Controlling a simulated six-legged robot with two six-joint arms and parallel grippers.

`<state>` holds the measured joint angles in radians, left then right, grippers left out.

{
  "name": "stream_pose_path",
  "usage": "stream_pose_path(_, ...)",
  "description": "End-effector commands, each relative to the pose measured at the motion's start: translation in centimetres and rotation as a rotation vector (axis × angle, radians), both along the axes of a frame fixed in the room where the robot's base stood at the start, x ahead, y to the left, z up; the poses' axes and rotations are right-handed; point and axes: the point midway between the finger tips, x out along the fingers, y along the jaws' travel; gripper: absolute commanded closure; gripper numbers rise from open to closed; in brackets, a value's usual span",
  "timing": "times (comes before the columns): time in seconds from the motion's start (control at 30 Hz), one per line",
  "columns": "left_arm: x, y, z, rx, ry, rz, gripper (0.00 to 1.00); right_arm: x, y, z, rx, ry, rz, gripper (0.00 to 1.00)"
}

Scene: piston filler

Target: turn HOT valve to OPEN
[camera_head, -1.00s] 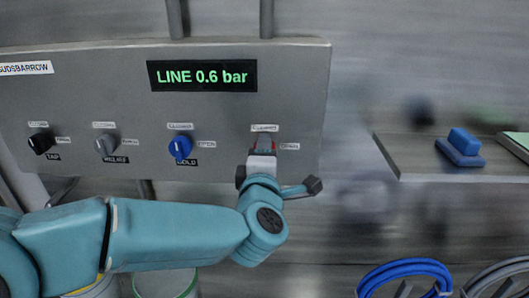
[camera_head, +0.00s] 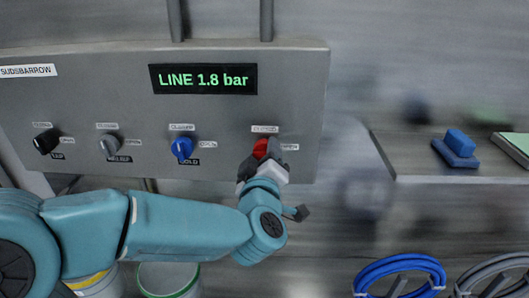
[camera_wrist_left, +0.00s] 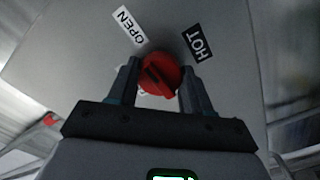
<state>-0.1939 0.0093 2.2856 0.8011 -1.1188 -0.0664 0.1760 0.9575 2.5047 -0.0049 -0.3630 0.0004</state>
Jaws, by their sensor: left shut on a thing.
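The red HOT valve knob (camera_head: 261,149) is the rightmost knob on the grey panel. It also shows in the left wrist view (camera_wrist_left: 159,75), between the two fingers, with a dark slot-like line running slantwise across it. My left gripper (camera_wrist_left: 158,88) is shut on this knob. In the head view my left gripper (camera_head: 262,165) covers the lower part of the knob. In the wrist view an OPEN label (camera_wrist_left: 131,26) lies up and left of the knob and a HOT label (camera_wrist_left: 198,42) up and right. My right gripper is not in view.
The display (camera_head: 203,79) reads LINE 1.8 bar. Black (camera_head: 47,141), grey (camera_head: 109,146) and blue (camera_head: 182,149) knobs sit left along the panel. Coiled hoses (camera_head: 400,272) hang below right.

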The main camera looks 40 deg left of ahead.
Motion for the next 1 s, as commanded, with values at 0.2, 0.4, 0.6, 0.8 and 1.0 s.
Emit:
stream_pose_path(0.2, -0.01, -0.03, -0.13, 0.033, 0.023, -0.001, 0.81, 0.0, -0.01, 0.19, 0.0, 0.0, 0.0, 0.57)
stream_pose_path(0.4, -0.01, -0.03, -0.16, 0.039, 0.027, -0.001, 0.81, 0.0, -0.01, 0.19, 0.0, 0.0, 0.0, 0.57)
stream_pose_path(0.6, -0.01, -0.02, -0.16, 0.039, 0.027, -0.001, 0.81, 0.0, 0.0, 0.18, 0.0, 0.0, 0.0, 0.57)
stream_pose_path(0.8, 0.0, -0.01, -0.12, 0.038, 0.026, -0.001, 0.25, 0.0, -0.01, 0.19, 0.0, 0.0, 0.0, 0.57)
stream_pose_path(1.0, -0.06, -0.04, -0.06, 0.037, 0.024, -0.001, 0.25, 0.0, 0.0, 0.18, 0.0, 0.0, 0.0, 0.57)
